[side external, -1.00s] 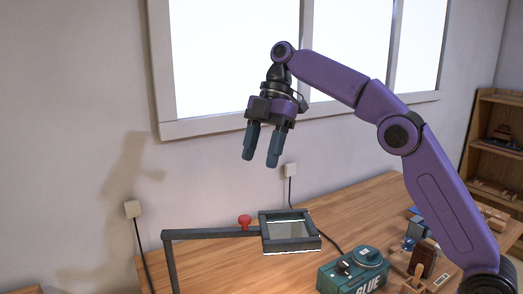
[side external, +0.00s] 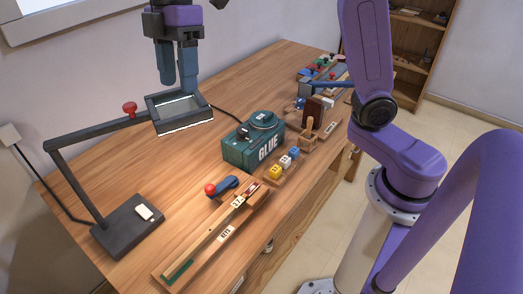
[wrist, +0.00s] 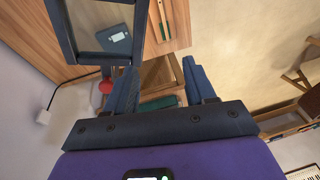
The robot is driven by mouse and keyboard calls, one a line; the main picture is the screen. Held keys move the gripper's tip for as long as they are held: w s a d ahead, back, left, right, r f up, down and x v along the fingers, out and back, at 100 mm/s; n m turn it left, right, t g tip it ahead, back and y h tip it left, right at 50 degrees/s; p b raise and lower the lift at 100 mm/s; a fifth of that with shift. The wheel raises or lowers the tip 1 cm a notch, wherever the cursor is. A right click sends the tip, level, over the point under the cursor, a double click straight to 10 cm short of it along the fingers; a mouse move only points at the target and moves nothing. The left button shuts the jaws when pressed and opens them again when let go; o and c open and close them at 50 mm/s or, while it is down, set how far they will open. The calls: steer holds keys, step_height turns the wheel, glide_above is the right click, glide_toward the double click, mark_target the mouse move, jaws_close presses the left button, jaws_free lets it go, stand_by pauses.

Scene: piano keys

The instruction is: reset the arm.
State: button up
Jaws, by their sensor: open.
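My gripper (side external: 177,86) hangs pointing down at the upper left of the side external view. Its two dark blue fingers are apart with nothing between them. The fingertips appear just above or behind the lamp head in the picture; I cannot judge the gap. In the wrist view, my gripper (wrist: 163,72) also shows spread, empty fingers, with the table beyond them. The middle of my arm is cut off by the top of the side external view.
The desk lamp's square head (side external: 182,126) is close to the gripper in the picture. A teal glue box (side external: 252,145), colored blocks (side external: 284,164) and a long wooden strip (side external: 205,252) sit on the wooden table (side external: 140,172). A shelf (side external: 415,50) stands behind.

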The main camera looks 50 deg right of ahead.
steer(key=s+d+f+m, duration=0.1)
steer(key=s+d+f, duration=0.4)
steer(key=s, duration=0.2)
steer(key=s+d+f+m+t+h, duration=0.1)
steer(key=s+d+f+m, duration=0.1)
steer(key=s+d+f, duration=0.2)
steer(key=s+d+f+m+h, duration=0.1)
steer(key=s+d+f, duration=0.4)
steer(key=s, duration=0.7)
steer(key=shift+d+f+m+t, duration=0.3)
steer(key=shift+d+f, duration=0.05)
steer(key=shift+d, duration=0.9)
